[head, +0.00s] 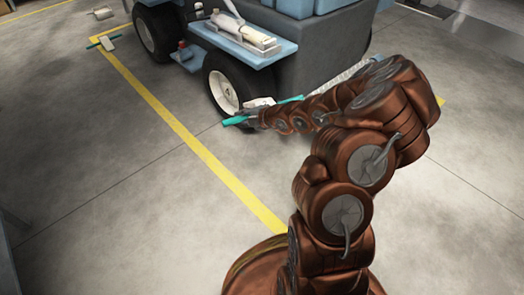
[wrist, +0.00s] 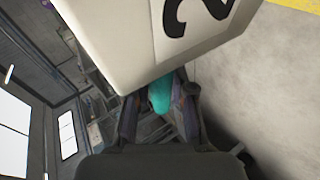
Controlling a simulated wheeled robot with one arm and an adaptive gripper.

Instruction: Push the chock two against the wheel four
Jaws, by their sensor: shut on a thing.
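Chock two (head: 260,103) is a pale block with a teal handle (head: 235,120). It is on the floor by the front wheel (head: 222,92), a black tyre with a white hub and a small dark mark that looks like a 4. Whether chock and tyre touch, I cannot tell. My gripper (head: 252,118) reaches in from the right, low over the floor, shut on the teal handle. In the wrist view the chock (wrist: 120,45) fills the top with a large black 2. The handle (wrist: 161,93) lies between my fingers; part of it is hidden.
The wheel belongs to a blue-grey vehicle (head: 325,45) with a side shelf carrying a pale cylinder. A second wheel (head: 152,32) stands farther back. Another pale chock (head: 107,43) with a teal handle lies left of it. Yellow floor lines (head: 200,150) cross open concrete at left.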

